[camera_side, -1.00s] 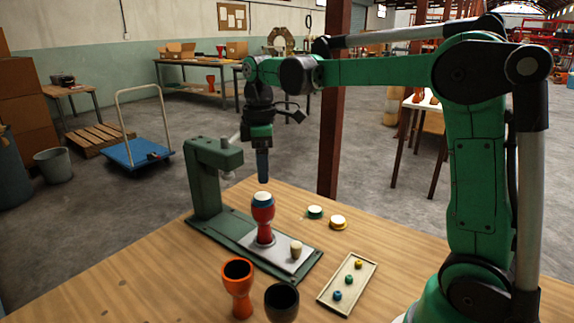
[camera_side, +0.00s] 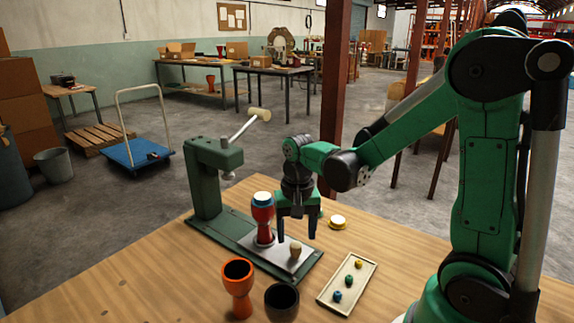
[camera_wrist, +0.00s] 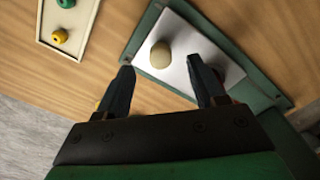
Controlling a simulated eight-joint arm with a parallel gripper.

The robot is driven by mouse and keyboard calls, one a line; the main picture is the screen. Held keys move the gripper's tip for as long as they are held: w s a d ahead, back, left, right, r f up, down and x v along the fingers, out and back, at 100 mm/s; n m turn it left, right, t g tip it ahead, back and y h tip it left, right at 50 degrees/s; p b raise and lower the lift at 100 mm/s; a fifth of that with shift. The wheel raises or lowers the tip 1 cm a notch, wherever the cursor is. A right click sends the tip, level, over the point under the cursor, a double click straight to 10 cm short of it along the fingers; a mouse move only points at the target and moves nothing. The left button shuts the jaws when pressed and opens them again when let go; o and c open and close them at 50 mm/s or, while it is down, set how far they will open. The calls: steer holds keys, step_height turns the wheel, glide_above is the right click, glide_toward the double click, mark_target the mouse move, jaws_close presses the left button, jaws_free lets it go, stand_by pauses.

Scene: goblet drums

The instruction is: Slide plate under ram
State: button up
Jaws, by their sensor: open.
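The steel plate (camera_side: 283,256) lies on the green press base (camera_side: 232,236), and a beige knob (camera_side: 295,250) stands on it. The red goblet drum (camera_side: 263,226) with a blue ring and white head stands upright on the plate's left part. The press ram (camera_side: 228,175) hangs from the green press head, left of and above the drum. My gripper (camera_side: 296,238) is open above the plate, with its fingers pointing down near the knob. In the wrist view the knob (camera_wrist: 161,54) shows between and beyond the two fingers; I cannot tell any contact.
An orange goblet (camera_side: 238,285) and a dark goblet (camera_side: 282,300) stand at the front. A tray (camera_side: 333,297) with small coloured pieces lies to the right. A yellow-rimmed white disc (camera_side: 337,222) lies behind. The press lever (camera_side: 246,124) rises above the head.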

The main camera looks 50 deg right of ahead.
steer(key=shift+f, duration=1.35)
jaws_close()
stand_by(0.5)
